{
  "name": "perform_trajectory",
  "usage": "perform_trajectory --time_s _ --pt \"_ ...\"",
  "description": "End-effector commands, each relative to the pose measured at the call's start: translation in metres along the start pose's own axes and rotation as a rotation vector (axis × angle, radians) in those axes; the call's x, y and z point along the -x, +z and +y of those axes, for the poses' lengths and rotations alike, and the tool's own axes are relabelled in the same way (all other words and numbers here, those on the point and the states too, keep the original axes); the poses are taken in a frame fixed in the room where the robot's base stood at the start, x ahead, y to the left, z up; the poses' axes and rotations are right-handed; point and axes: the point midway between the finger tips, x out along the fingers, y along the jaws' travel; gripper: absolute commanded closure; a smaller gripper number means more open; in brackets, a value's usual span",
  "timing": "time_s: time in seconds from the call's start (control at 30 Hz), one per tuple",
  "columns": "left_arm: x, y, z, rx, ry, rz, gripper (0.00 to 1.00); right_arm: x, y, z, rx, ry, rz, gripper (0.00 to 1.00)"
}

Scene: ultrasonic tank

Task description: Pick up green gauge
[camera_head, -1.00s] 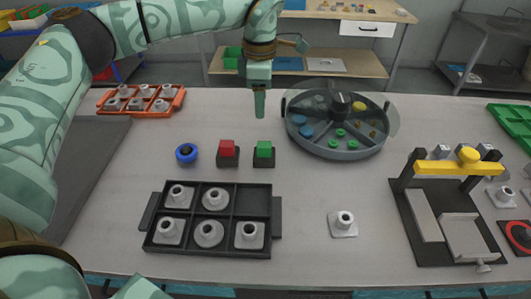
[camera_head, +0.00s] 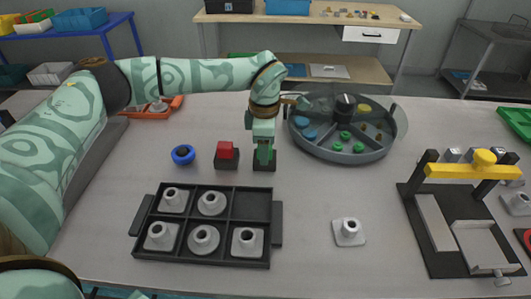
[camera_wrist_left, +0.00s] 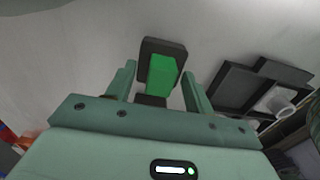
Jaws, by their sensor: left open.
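The green gauge is a green block on a small dark square base. In the left wrist view the green gauge (camera_wrist_left: 161,76) stands between the two open fingers of my left gripper (camera_wrist_left: 158,88). In the head view my left gripper (camera_head: 264,152) points down over the green gauge and hides most of its block; its dark base (camera_head: 264,167) shows below the fingers. I cannot tell whether the fingers touch the block. My right gripper is not in view.
A red block (camera_head: 225,149) on a dark base stands close to the left, with a blue ring (camera_head: 183,155) beyond it. A black tray (camera_head: 276,244) with several grey parts lies in front. A round divided dish (camera_head: 345,155) stands at the right. A yellow-barred fixture (camera_head: 436,172) is farther right.

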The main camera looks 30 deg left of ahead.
Motion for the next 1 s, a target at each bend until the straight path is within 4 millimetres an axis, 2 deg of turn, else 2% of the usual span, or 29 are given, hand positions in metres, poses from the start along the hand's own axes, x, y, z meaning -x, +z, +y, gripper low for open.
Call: perform_trajectory --time_s 0.07,0.1,0.27,0.53,0.67,0.77,0.87,1.0 --pt "0.002 0.000 0.000 0.000 0.001 -0.001 0.47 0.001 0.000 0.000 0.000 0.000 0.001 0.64" --pt "0.002 0.000 0.000 0.000 0.001 -0.001 0.53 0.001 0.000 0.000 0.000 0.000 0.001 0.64" --pt "0.002 0.000 0.000 0.000 0.001 0.000 0.96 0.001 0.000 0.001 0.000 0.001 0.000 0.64" --pt "0.002 0.000 0.000 0.000 0.001 0.000 0.96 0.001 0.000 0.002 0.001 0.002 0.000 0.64" --pt "0.009 0.000 0.001 0.000 0.003 -0.001 0.96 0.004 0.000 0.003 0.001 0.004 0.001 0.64" --pt "0.021 0.000 0.001 0.000 0.004 -0.002 0.96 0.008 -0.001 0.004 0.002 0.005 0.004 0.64" --pt "0.041 0.000 0.001 0.000 0.006 -0.003 0.96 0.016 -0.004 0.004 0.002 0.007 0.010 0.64" --pt "0.073 0.004 -0.027 -0.004 0.007 -0.004 0.96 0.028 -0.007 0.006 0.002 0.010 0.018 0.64"
